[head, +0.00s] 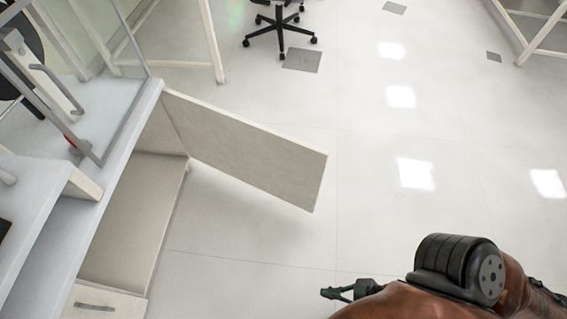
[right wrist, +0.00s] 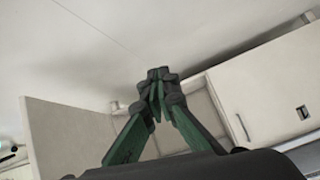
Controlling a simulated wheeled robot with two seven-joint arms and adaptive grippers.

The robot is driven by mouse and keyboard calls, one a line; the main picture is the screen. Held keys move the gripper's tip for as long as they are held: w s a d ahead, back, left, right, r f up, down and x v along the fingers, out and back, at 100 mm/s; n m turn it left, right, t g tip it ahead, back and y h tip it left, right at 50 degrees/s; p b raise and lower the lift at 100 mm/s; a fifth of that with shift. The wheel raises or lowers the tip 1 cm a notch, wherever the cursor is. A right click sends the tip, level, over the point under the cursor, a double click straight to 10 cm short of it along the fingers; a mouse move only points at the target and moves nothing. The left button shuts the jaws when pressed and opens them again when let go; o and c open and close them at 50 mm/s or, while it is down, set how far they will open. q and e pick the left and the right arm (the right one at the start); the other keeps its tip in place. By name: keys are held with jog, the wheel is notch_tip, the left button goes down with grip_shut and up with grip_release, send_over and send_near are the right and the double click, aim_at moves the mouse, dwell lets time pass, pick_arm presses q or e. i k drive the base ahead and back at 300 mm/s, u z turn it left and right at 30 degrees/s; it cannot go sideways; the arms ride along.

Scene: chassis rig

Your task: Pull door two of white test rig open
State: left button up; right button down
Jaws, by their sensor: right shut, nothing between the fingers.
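The white test rig (head: 45,235) stands along the left of the head view. One of its plain white doors (head: 245,150) stands wide open, swung out over the floor, and the compartment (head: 135,215) behind it shows. I cannot read a number on the door. My right gripper (head: 328,293) is at the bottom of the head view, apart from the door and to its lower right. In the right wrist view its green and black fingers (right wrist: 158,78) are shut and empty, with the open door (right wrist: 70,140) to the left. My left gripper is not in view.
A closed white front with a dark handle (head: 97,306) is at the lower left. The right wrist view shows a closed panel (right wrist: 265,85) with handles. A black chair base (head: 280,30) stands at the back. The floor (head: 420,130) between is clear.

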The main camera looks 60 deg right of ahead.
aim_at(292, 169)
jog(key=u, duration=1.9)
jog(key=i, duration=1.15)
jog(key=z, duration=3.6)
